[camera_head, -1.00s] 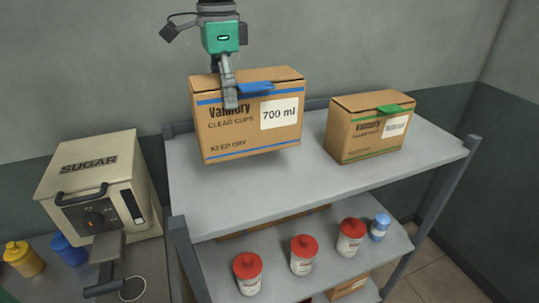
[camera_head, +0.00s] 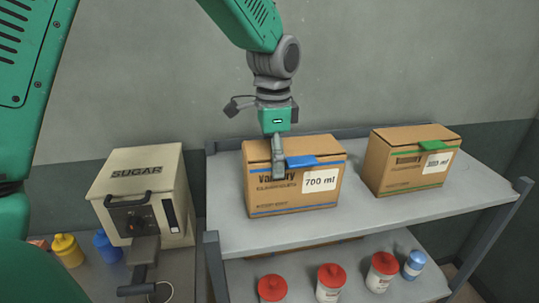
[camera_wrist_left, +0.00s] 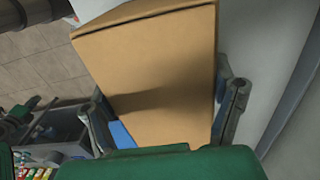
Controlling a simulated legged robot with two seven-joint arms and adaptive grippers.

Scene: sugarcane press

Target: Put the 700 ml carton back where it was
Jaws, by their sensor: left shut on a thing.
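The 700 ml carton (camera_head: 293,188) is a brown box with blue stripes, a blue tab and a white "700 ml" label. It stands upright at the left end of the top shelf (camera_head: 390,212), and seems to rest on it or hang very close above. My left gripper (camera_head: 278,178) is shut on it from above, one finger showing on its front face beside the blue tab. My right gripper is not in view.
A second carton with green stripes (camera_head: 405,165) stands to the right on the same shelf. Several red-lidded jars (camera_head: 330,282) and a blue-capped one (camera_head: 414,265) stand on the shelf below. A sugar machine (camera_head: 143,190) is left of the shelf. The top shelf's front right is bare.

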